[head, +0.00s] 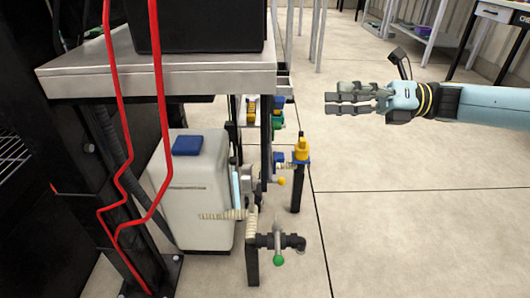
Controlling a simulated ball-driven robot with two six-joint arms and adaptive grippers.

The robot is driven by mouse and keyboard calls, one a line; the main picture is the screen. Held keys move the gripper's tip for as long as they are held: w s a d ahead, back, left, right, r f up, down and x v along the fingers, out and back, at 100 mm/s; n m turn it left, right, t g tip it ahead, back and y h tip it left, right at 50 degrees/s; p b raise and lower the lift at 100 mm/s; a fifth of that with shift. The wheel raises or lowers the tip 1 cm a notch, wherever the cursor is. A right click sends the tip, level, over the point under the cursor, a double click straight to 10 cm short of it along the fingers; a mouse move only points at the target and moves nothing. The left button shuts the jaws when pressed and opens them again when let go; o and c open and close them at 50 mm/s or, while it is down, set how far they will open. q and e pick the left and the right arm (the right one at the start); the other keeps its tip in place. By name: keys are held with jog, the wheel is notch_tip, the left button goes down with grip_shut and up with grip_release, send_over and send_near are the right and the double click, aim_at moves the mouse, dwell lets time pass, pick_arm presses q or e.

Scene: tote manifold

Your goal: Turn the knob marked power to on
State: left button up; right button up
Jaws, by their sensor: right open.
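My right gripper (332,103) comes in from the right edge and points left. It is open and empty, in the air over the floor, apart from everything around it. I cannot make out a knob marked power in this view, and no power label is readable. A black box (200,24) on the metal table (190,76) is cut off by the top edge, so its upper part is out of view. My left gripper is not in view.
Under the table stands a white canister (195,190) with a blue cap. Beside it are a pipe valve with a green-tipped handle (279,259) and a black post with a yellow top (301,150). Red piping (113,90) runs at left.

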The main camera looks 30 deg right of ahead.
aim_at(277, 103)
pick_arm(q)
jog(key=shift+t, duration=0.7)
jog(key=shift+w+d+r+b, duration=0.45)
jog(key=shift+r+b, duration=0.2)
jog(key=shift+b, duration=0.2)
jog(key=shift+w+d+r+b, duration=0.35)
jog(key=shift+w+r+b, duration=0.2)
jog(key=shift+b, duration=0.25)
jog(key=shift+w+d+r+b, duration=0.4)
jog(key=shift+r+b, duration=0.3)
jog(key=shift+b, duration=0.15)
pick_arm(e)
jog(key=w+f+x, duration=0.1)
jog(key=f+x, duration=0.1)
jog(key=x, duration=0.8)
jog(key=shift+d, duration=0.15)
jog(key=c, duration=1.2)
jog(key=shift+o, duration=0.2)
